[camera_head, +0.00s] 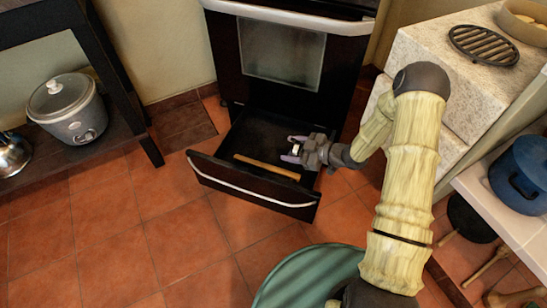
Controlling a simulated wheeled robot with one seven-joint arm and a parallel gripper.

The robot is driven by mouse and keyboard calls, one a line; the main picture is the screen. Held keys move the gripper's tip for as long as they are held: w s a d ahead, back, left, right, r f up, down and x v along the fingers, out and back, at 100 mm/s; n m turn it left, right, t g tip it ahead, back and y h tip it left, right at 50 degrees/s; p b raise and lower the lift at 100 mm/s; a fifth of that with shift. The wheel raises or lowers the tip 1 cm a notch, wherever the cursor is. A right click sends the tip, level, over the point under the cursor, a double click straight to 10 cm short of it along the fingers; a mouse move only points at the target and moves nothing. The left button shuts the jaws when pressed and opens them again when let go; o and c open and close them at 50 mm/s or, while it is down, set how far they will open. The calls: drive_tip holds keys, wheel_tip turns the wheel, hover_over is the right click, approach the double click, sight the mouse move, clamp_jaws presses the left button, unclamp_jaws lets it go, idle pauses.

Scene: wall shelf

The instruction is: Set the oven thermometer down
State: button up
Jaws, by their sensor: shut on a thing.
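My gripper (293,149) reaches over the pulled-out drawer (219,179) under the oven. Its fingers are shut on a small pale thing (296,149), which is likely the oven thermometer; it is too small and partly hidden for its face to show. The gripper is above the drawer's right half. I cannot tell whether the held thing touches the drawer floor. A wooden rolling pin or stick (267,167) lies along the front of the drawer, just in front of and below the gripper.
The oven (283,54) stands behind the drawer. A stone-topped counter (440,55) with a black grate (483,45) is at right. A dark shelf (45,165) with a rice cooker (70,109) is at left. The dark drawer floor (250,138) left of the gripper looks clear.

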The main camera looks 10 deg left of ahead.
wheel_tip(320, 180, down, 14)
drive_tip(key=b, duration=0.7)
drive_tip(key=shift+r, duration=0.25)
drive_tip(key=shift+f+b, duration=1.2)
drive_tip(key=shift+f, duration=1.05)
drive_tip(key=shift+f, duration=0.6)
drive_tip(key=o, duration=1)
